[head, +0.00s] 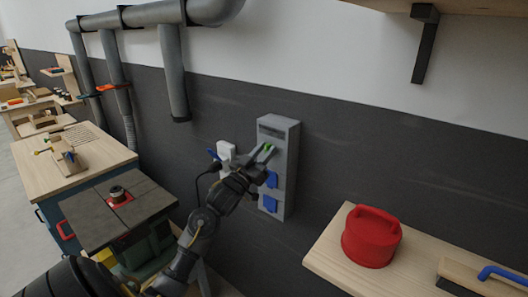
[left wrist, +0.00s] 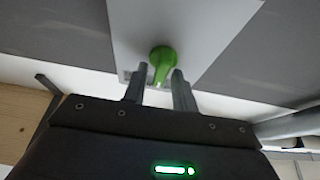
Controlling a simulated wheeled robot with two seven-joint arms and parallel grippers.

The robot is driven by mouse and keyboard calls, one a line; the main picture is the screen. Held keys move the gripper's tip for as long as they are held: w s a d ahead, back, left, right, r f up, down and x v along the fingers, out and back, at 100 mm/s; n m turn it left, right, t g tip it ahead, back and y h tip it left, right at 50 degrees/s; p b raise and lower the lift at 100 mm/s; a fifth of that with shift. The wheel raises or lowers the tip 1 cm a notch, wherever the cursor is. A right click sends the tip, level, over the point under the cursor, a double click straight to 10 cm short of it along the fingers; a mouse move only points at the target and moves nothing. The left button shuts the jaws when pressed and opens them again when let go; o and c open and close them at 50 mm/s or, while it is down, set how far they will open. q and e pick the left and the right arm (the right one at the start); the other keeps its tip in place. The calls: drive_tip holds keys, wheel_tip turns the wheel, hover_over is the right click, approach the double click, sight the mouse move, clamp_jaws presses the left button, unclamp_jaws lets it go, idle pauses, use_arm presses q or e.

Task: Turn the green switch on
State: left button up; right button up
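The green switch (head: 268,147) is on the front of a grey wall-mounted box (head: 292,170). In the left wrist view the green switch (left wrist: 163,58) has a round head and a narrower handle pointing toward my gripper. My left gripper (head: 262,157) is up at the box front, partly covering it. In the left wrist view the two fingers of my left gripper (left wrist: 159,88) are apart, one on each side of the handle's end. A gap shows on the left side; whether the right finger touches is unclear. My right gripper is out of view.
Blue socket covers (head: 270,203) sit lower on the box. A white fitting (head: 226,151) is left of it. A wooden shelf (head: 328,262) with a red container (head: 371,238) is at right. A machine table (head: 90,215) and grey pipes (head: 173,70) are at left.

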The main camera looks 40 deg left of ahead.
use_arm(q)
drive_tip(key=shift+m, duration=0.4)
drive_tip(key=shift+c, duration=0.2)
drive_tip(key=m+h+b, duration=0.1)
drive_tip(key=m+h, duration=0.2)
drive_tip(key=m, duration=0.2)
drive_tip(key=shift+f+b, duration=0.1)
drive_tip(key=shift+b, duration=0.3)
drive_tip(key=shift+d+f+m+g+h+b, duration=0.1)
drive_tip(key=shift+m+g+h+b, duration=0.7)
drive_tip(key=shift+m, duration=1.95)
drive_tip(key=shift+d+m+g+h+b, duration=0.1)
drive_tip(key=shift+m+g+h+b, duration=0.7)
drive_tip(key=shift+m, duration=1.9)
drive_tip(key=shift+d+f+m+g+h+b, duration=0.1)
drive_tip(key=shift+m+g+h+b, duration=0.2)
drive_tip(key=shift+m+g+b, duration=1.7)
drive_tip(key=shift+m+t+p, duration=0.75)
drive_tip(key=shift+m+t, duration=0.05)
drive_tip(key=shift+m, duration=0.15)
drive_tip(key=o, duration=0.7)
drive_tip(key=shift+c, duration=0.2)
drive_tip(key=shift+a, duration=0.1)
